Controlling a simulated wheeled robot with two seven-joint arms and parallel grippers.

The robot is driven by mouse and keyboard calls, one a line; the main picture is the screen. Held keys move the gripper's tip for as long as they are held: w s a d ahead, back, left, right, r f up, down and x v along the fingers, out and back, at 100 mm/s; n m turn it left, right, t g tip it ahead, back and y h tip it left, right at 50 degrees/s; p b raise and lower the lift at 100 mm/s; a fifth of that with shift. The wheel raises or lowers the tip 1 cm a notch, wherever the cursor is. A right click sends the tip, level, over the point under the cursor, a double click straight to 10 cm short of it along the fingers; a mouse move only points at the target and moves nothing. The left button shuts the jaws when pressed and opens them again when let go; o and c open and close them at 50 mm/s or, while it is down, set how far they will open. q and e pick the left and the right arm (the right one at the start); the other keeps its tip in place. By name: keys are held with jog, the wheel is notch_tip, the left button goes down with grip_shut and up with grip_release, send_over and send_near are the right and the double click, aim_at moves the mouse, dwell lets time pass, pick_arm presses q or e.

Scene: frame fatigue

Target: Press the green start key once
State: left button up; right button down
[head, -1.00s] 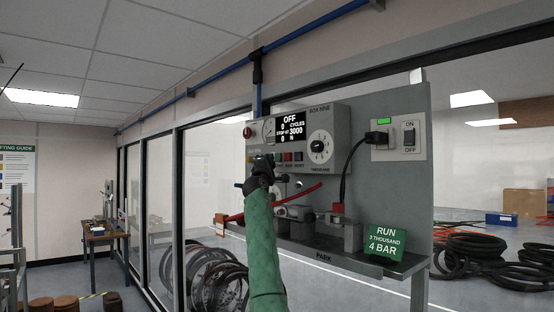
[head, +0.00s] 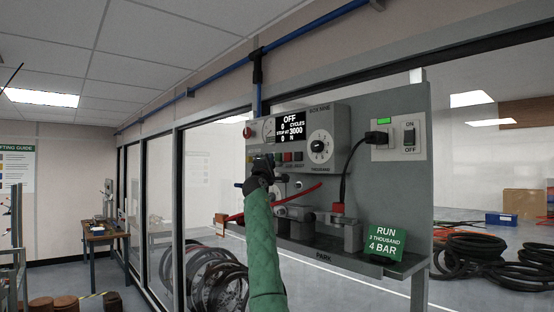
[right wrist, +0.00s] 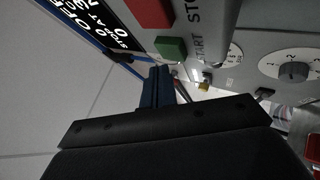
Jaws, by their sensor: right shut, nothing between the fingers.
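The grey control box (head: 340,130) is mounted on the panel; its display (head: 290,129) reads OFF, 0 cycles, stop at 3000. In the right wrist view the green start key (right wrist: 171,48) stands out from the box face beside the word START. In the head view my gripper hides it. My right gripper (head: 263,163) is shut and empty in front of the box's lower left. In the wrist view its blue fingers (right wrist: 158,72) point at the box, their tips close by the green key. I cannot tell whether they touch it. My left gripper is out of view.
A red key (right wrist: 153,12) sits beside the green one. A dial (head: 320,145) is to the right, with a plugged-in cable and an ON/OFF switch (head: 409,138) beyond. Below are a shelf with clamps (head: 300,222) and a green RUN sign (head: 385,243).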

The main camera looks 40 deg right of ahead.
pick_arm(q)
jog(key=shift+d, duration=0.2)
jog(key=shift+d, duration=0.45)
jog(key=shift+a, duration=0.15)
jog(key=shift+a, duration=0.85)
pick_arm(e)
jog(key=shift+d, duration=0.4)
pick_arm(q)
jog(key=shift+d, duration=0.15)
